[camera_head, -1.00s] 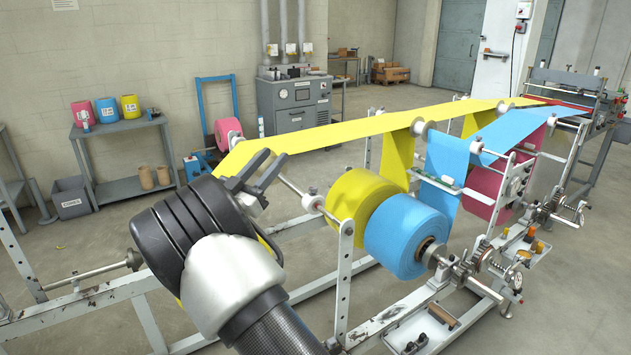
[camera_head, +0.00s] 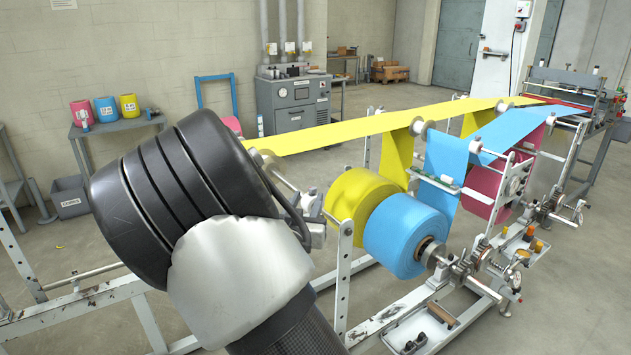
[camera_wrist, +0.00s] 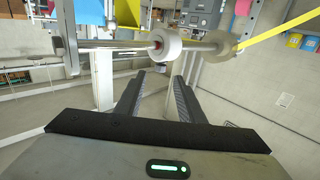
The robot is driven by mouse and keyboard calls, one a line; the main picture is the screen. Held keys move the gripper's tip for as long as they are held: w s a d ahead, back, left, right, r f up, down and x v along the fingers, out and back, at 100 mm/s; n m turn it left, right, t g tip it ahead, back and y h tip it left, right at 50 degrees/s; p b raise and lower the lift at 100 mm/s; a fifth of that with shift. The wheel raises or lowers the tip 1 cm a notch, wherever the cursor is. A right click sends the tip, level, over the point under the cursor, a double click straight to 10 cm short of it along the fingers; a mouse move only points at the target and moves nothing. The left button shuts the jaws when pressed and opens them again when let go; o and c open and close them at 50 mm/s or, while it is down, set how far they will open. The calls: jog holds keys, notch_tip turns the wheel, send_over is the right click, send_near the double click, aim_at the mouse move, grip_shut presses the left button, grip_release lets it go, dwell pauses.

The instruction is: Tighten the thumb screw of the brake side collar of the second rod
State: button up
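In the wrist view a bare metal rod (camera_wrist: 110,44) runs across the upper part. A pale round collar (camera_wrist: 167,43) sits on it, with a dark reddish spot on its left face. I cannot make out a thumb screw for certain. My gripper (camera_wrist: 158,77) is open, its two dark fingers apart below the collar, with nothing seen between them. In the head view my wrist hides the fingers. The yellow roll (camera_head: 352,204) and blue roll (camera_head: 405,236) sit on their rods; which rod is the second one I cannot tell.
A pale roller (camera_wrist: 214,45) sits right of the collar, beside the yellow web (camera_wrist: 280,30). A white perforated upright (camera_head: 343,280) stands just right of my arm. A tray (camera_head: 420,335) lies at the lower right. A grey side table (camera_head: 118,128) stands behind at left.

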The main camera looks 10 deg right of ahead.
jog(key=x, duration=1.1)
jog(key=shift+p, duration=0.35)
jog(key=shift+r, duration=0.1)
grip_shut()
